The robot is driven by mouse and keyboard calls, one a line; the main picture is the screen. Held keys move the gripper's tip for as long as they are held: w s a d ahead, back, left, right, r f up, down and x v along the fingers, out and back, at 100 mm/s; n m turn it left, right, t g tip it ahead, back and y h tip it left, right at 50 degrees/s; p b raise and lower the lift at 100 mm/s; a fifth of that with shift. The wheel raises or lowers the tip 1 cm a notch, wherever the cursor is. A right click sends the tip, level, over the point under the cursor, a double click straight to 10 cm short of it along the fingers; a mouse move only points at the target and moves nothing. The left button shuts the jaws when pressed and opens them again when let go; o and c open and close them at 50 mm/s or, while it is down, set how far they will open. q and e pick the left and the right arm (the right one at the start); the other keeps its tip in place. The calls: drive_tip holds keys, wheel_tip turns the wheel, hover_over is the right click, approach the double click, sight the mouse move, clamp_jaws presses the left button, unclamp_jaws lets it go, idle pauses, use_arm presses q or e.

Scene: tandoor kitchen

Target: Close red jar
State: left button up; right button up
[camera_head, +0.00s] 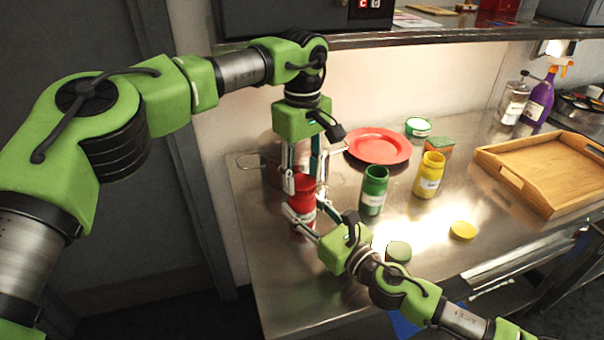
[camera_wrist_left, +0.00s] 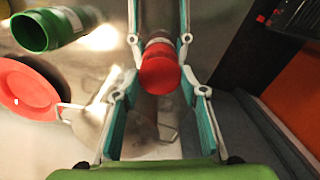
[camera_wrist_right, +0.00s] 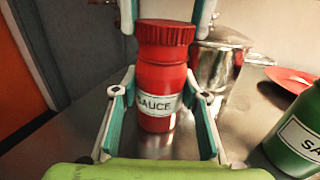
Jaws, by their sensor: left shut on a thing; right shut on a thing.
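The red jar (camera_head: 303,205) stands upright near the counter's left end, its SAUCE label facing the right wrist view (camera_wrist_right: 156,100). Its ribbed red lid (camera_wrist_right: 165,31) sits on top of the jar, apparently level; I cannot tell whether it is screwed tight. My left gripper (camera_head: 303,178) reaches down from above and is shut on the lid, which also shows in the left wrist view (camera_wrist_left: 160,72). My right gripper (camera_head: 306,214) comes in low from the front right and is shut on the jar's body. The fingers partly hide the jar in the head view.
A metal pot (camera_wrist_right: 222,68) stands close behind the red jar. Open green (camera_head: 374,190) and yellow (camera_head: 429,175) jars stand to its right, near a red plate (camera_head: 378,145). A yellow lid (camera_head: 462,230) and green lid (camera_head: 398,251) lie forward. A wooden tray (camera_head: 500,172) is at right.

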use_arm(q)
drive_tip(key=shift+f, duration=0.55)
drive_tip(key=m, duration=0.3)
drive_tip(key=shift+m, duration=0.4)
drive_tip(key=m, duration=0.3)
drive_tip(key=shift+m, duration=0.3)
drive_tip(key=m, duration=0.6)
drive_tip(key=o, duration=0.7)
drive_tip(key=shift+c, duration=0.2)
